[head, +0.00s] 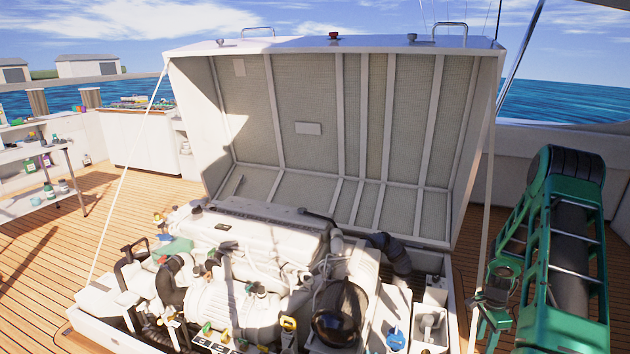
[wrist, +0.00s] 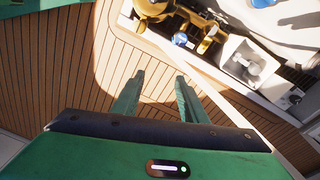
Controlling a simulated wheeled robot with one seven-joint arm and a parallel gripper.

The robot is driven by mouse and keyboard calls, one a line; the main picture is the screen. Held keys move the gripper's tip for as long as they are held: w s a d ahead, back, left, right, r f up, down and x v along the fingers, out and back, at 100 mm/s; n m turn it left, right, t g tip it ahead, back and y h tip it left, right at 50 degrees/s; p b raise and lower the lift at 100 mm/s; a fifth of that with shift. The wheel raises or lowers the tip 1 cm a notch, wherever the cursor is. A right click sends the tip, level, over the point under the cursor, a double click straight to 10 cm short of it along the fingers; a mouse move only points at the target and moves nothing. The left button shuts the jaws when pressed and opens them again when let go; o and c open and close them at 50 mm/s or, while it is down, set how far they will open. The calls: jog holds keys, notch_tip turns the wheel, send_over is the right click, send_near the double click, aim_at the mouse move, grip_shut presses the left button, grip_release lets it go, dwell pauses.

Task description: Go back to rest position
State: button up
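My gripper (wrist: 160,76) shows in the wrist view with its two green fingers apart. Only wooden deck shows between them, so it is open and empty. In the head view my green arm is folded at the right, beside the hatch opening. The raised engine hatch (head: 308,128) stands open over the white engine (head: 260,240). The engine bay edge also shows at the upper right of the wrist view, apart from my fingers.
A thin strut (head: 128,170) rises to the hatch's left side. A shelf table (head: 30,205) with bottles and a white counter (head: 135,140) stand at the left. Wooden deck (head: 100,225) is clear between them and the engine bay. A white side wall (head: 530,165) lies behind my arm.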

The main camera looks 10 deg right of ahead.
jog(key=s+a+r+n, duration=0.2)
jog(key=a+r, duration=0.2)
jog(key=r, duration=0.5)
jog(key=s+a+r+n+h, duration=0.1)
jog(key=s+a+r+n, duration=0.2)
jog(key=r, duration=0.6)
jog(key=s+a+r+n, duration=0.15)
jog(key=a+r, duration=0.35)
jog(key=r, duration=0.5)
jog(key=s+a+r+n+y, duration=0.1)
jog(key=s+a+r+n, duration=0.3)
jog(key=s+a, duration=0.4)
jog(key=s+a+r+n, duration=0.4)
jog(key=s+a+r, duration=0.2)
jog(key=s+a, duration=0.2)
jog(key=shift+s+a+r+t+y, duration=0.2)
jog(key=shift+s+t+y, duration=0.2)
jog(key=shift+s, duration=0.15)
jog(key=shift+w+f, duration=0.25)
jog(key=shift+w, duration=0.4)
